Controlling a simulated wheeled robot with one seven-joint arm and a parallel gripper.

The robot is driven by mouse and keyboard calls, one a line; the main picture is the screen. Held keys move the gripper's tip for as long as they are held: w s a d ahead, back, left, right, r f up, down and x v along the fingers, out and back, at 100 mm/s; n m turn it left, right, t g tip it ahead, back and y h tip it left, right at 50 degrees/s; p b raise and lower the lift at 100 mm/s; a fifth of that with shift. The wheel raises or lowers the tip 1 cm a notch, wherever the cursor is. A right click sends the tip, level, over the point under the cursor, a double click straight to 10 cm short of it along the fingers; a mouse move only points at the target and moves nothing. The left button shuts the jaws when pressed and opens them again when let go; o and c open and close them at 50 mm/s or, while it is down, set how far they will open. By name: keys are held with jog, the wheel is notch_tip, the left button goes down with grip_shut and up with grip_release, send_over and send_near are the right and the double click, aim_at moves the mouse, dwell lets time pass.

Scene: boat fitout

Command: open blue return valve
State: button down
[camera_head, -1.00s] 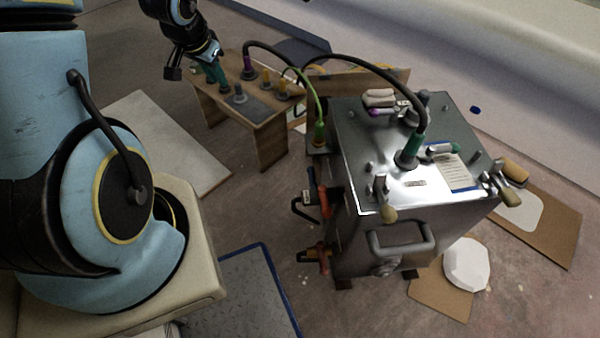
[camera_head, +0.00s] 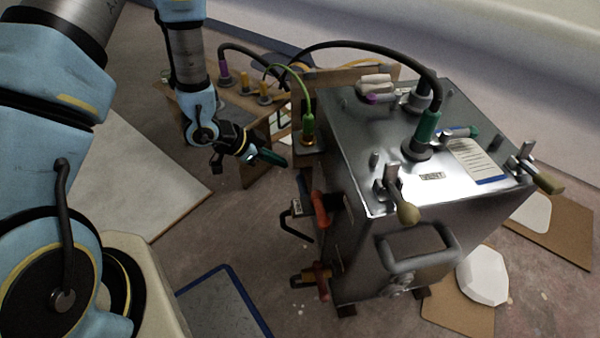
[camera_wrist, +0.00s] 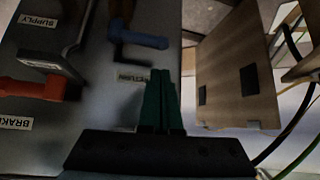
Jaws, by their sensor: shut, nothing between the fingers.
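The blue return valve handle (camera_wrist: 142,39) shows in the wrist view, on a dark stem at the upper middle of the grey panel (camera_wrist: 75,135). It lies roughly crosswise in the picture, above the partly covered RETURN label (camera_wrist: 130,77). My gripper (camera_wrist: 161,74) has its green fingers together and empty, beside the label and below the blue handle, apart from it. In the head view my gripper (camera_head: 280,161) is left of the metal cabinet (camera_head: 365,150), pointing at its side.
A red-orange valve handle (camera_wrist: 35,90) with a grey lever (camera_wrist: 55,60) sits left of the blue one, near SUPPLY and BRAKE labels. A wooden board (camera_wrist: 235,75) stands right of the panel. A green cable plug (camera_head: 308,128) rises near my gripper.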

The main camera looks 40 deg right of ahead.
aim_at(303, 189)
jog(key=shift+f, duration=0.1)
jog(key=b+x, duration=0.2)
jog(key=x, duration=0.7)
jog(key=shift+s+d+f, duration=0.1)
jog(key=shift+d+f, duration=0.15)
jog(key=shift+d, duration=0.05)
